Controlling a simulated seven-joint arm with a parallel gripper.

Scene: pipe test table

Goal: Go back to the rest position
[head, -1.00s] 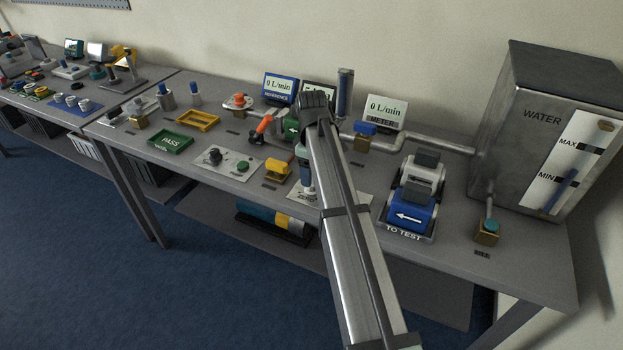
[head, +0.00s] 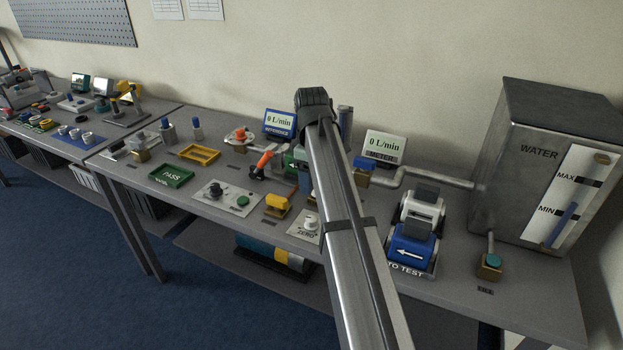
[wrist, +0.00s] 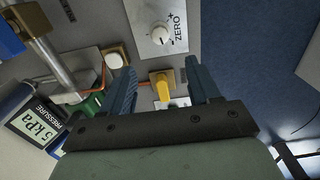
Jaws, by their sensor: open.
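My gripper (wrist: 160,68) shows in the wrist view with its two blue fingers spread apart and nothing between them. Beyond the gap is a yellow lever (wrist: 161,84), and above it a white knob (wrist: 160,35) on the ZERO plate. I cannot tell the height of the fingers over these. In the head view my arm reaches in from the bottom, across the middle of the table (head: 460,262). It hides most of my gripper and part of the pipework there.
The water tank (head: 550,165) stands at the right. The TO TEST unit (head: 410,250) is close right of my arm. A yellow block (head: 277,205), the ZERO plate and an orange-handled valve (head: 262,160) lie left of it. The PASS tray (head: 171,176) is farther left. Displays stand behind.

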